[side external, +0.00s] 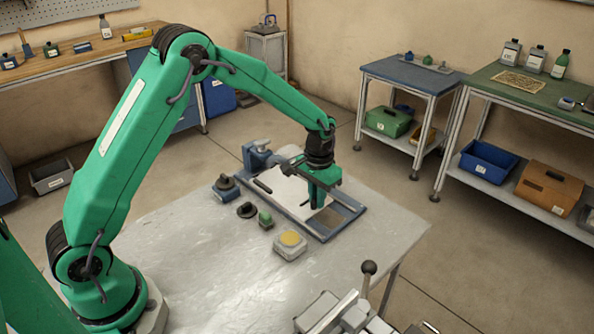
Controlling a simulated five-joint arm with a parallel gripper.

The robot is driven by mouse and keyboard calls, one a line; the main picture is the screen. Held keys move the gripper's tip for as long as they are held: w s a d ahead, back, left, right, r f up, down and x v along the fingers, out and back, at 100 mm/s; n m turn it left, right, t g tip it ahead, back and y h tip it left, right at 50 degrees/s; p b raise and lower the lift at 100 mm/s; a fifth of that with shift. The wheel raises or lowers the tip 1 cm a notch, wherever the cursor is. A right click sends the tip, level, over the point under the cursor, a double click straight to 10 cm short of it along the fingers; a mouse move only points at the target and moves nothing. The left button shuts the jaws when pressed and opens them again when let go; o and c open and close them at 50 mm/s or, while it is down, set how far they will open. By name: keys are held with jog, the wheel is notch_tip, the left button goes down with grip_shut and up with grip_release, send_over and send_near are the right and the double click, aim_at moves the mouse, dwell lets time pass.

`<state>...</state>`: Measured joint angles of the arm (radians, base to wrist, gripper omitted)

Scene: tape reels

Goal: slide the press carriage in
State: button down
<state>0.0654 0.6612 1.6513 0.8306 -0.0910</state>
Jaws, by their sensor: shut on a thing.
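The press carriage (292,190) shows as a pale flat plate on a long blue base (343,226) on the metal table. A blue-grey clamp-like block (258,155) stands at the base's far left end. My green gripper (318,200) points down over the right part of the carriage, its jaws shut on it. The exact contact is too small to see, and the gripper hides part of the plate. The near right end of the base is uncovered, with a brownish patch.
Left of the base stand a dark knob-like piece (226,187), a black ring (247,210), a small green piece (265,219) and a pale block with a yellow top (290,244). A ball-topped lever (368,268) rises at the front. The table's left front (200,270) is clear.

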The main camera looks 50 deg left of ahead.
jog(key=shift+a, duration=1.45)
jog(key=c, duration=1.4)
grip_release()
jog(key=shift+d, duration=0.1)
jog(key=shift+r, duration=0.15)
notch_tip(320, 180, up, 8)
jog(key=shift+f, duration=0.2)
